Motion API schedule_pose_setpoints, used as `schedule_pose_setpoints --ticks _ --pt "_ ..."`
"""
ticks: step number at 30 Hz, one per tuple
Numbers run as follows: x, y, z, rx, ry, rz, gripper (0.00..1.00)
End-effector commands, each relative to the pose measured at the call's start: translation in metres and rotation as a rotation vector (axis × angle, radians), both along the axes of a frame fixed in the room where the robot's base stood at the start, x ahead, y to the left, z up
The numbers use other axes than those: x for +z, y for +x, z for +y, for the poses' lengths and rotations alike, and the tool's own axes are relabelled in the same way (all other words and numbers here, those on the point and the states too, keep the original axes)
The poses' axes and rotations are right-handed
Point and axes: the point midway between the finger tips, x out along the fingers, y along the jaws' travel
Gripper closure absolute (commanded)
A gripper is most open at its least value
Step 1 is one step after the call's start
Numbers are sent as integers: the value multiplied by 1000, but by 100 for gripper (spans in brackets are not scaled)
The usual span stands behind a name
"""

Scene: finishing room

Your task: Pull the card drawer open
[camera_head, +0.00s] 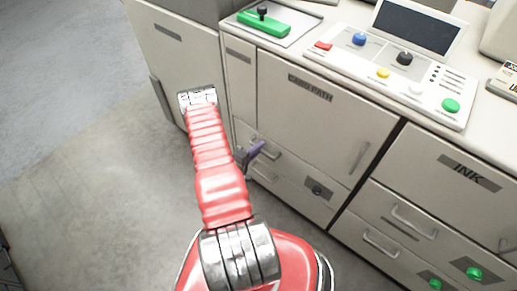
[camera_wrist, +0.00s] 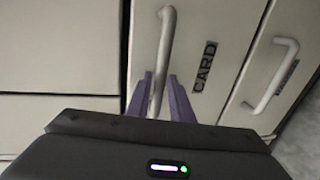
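The card drawer's front (camera_wrist: 222,38) fills the middle of the wrist view and carries a dark CARD label (camera_wrist: 204,66). Its pale bar handle (camera_wrist: 165,40) runs between the two purple fingers of my gripper (camera_wrist: 160,78). The left finger lies close beside the bar, and a small gap shows on the right, so the fingers look open around it. I cannot tell whether either finger touches. The drawer looks shut. In the head view my gripper (camera_head: 252,156) is at the drawer fronts below the CARD PATH panel (camera_head: 320,115), and partly hides the handle.
A second bar handle (camera_wrist: 272,75) is on the neighbouring drawer. A drawer with a keyhole plate (camera_head: 318,190) is lower right of my gripper. The INK cabinet (camera_head: 465,178) stands to the right. The control panel (camera_head: 395,65) is on the counter above. Clear floor (camera_head: 90,190) lies left.

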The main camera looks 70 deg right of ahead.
Motion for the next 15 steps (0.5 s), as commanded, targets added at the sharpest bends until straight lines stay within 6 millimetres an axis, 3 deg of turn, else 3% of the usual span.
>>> schedule_pose_setpoints --ticks 3,12,15 --pt "0 0 0 0 0 0 80" --pt "0 0 0 0 1 0 100" --pt "-1 0 1 0 2 -1 100"
